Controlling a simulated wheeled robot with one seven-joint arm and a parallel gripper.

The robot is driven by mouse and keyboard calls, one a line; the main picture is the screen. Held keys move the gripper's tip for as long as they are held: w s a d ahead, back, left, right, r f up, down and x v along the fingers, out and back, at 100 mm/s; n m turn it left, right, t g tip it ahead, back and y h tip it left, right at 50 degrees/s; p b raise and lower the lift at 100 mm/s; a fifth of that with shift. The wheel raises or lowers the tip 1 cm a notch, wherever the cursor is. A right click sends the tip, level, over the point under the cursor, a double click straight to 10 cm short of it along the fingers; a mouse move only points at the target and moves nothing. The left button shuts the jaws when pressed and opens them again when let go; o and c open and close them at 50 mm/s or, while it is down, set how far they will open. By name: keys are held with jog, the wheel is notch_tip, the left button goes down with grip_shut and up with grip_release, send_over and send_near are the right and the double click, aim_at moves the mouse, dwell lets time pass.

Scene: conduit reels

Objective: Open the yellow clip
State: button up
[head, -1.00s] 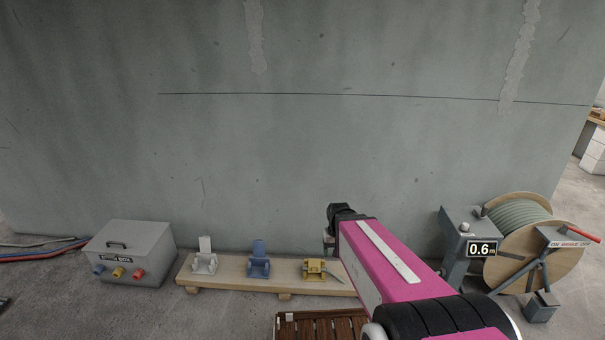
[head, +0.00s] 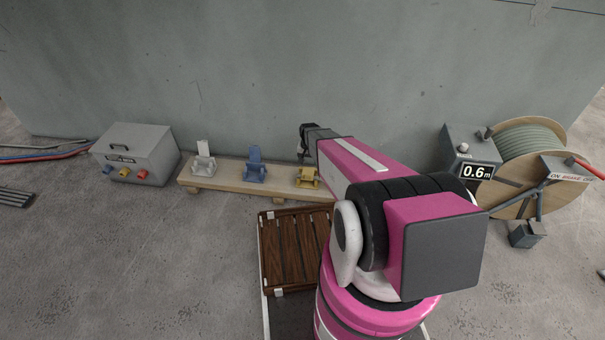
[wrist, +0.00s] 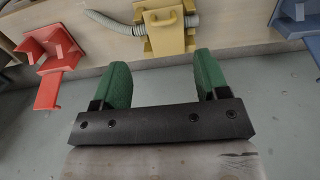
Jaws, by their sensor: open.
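The yellow clip (head: 307,177) sits on the wooden plank at the foot of the wall. In the wrist view the yellow clip (wrist: 166,28) is at the top centre, with its flap appearing folded down over a grey ribbed conduit (wrist: 113,22). My gripper (wrist: 162,78) is open and empty. Its two green fingers point toward the clip, one to each side of its lower edge, and seem apart from it. In the head view the end of my arm hangs just above and behind the clip; the fingertips cannot be made out there.
A blue clip (head: 255,165) and a white clip (head: 203,160) stand with flaps up on the plank (head: 230,181). A red clip (wrist: 58,58) shows in the wrist view. A grey box (head: 140,152) stands left, a conduit reel (head: 500,185) right. Floor before the plank's left is clear.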

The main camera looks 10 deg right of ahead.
aim_at(307, 175)
jog(key=shift+w+a+f, duration=0.15)
jog(key=shift+w+f, duration=0.15)
jog(key=shift+f, duration=0.4)
notch_tip(307, 175, down, 10)
jog(key=shift+s, duration=0.1)
